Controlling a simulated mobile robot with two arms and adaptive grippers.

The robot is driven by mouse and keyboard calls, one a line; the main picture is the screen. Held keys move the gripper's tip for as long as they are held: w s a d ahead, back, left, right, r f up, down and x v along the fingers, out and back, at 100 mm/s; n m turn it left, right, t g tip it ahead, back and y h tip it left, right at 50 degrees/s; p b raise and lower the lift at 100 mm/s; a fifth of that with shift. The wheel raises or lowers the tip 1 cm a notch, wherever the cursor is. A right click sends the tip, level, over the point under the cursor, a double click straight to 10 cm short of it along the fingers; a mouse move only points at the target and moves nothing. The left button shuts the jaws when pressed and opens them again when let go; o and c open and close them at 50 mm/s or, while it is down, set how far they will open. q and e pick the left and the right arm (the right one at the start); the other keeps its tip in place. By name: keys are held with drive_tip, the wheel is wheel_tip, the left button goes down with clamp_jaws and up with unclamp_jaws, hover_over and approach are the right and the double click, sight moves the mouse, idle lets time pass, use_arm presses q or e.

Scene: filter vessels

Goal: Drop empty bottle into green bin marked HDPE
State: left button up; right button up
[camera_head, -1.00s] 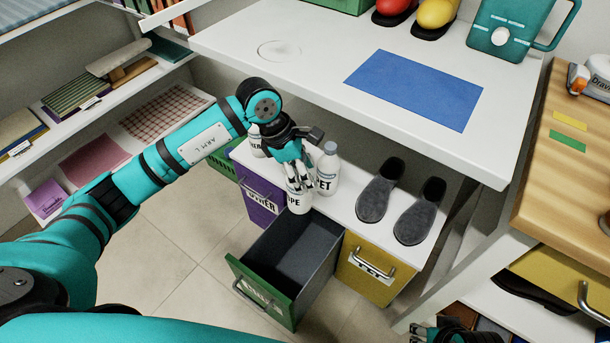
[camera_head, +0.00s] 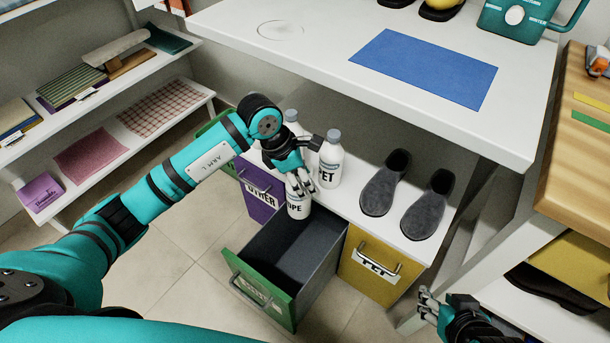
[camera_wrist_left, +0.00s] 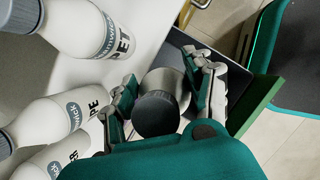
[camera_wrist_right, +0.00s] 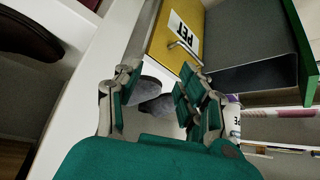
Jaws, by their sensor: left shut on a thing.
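My left gripper (camera_head: 300,185) is shut on a white bottle (camera_head: 297,207) whose label ends in "PE". The bottle hangs about upright at the rear end of the open green bin (camera_head: 243,277); its height above the bin is hard to tell. Its dark cap (camera_wrist_left: 156,113) shows between the fingers in the left wrist view. The green bin is a pulled-out drawer with a dark, empty-looking inside; its front label is too blurred to read. My right gripper (camera_head: 432,308) is open and empty at the lower right; its spread fingers show in the right wrist view (camera_wrist_right: 160,95).
Other white bottles stand on the low white shelf, one marked PET (camera_head: 329,160). A purple bin (camera_head: 262,200) and a yellow PET bin (camera_head: 365,275) flank the green one. Grey slippers (camera_head: 385,187) are right of the bottles. The white tabletop (camera_head: 330,60) overhangs behind.

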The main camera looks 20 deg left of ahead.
use_arm(q)
drive_tip(key=shift+f, duration=0.25)
use_arm(e)
drive_tip(key=shift+w+a+r+t, duration=0.15)
drive_tip(key=shift+w+r+t, duration=0.05)
drive_tip(key=shift+w, duration=0.2)
drive_tip(key=shift+w+a+r+t, duration=0.15)
drive_tip(key=shift+w+r+t, duration=0.05)
drive_tip(key=shift+w, duration=0.2)
use_arm(q)
drive_tip(key=o, duration=1.3)
drive_tip(key=shift+o, duration=0.2)
drive_tip(key=shift+r, duration=0.1)
drive_tip(key=v, duration=1.1)
drive_tip(key=shift+a+r, duration=0.25)
drive_tip(key=shift+r, duration=0.1)
drive_tip(key=shift+s, duration=0.1)
